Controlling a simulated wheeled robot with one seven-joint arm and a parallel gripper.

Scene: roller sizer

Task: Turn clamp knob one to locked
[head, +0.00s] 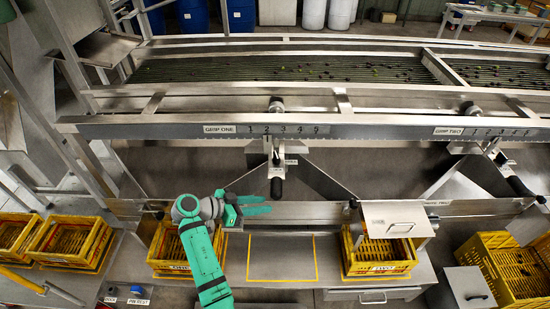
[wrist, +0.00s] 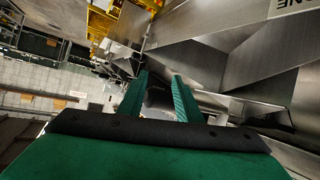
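My gripper (head: 266,204) points right in the head view, in front of the machine's lower rail and above the table. Its two green fingers are apart with nothing between them; the gap also shows in the wrist view (wrist: 159,82). I cannot identify the knob in the wrist view.
A second knob (head: 470,109) and black lever (head: 520,187) belong to scale two at right. Yellow crates (head: 158,262) stand beside a yellow-outlined area (head: 282,278) that is empty. Slanted metal plates fill the wrist view's right side.

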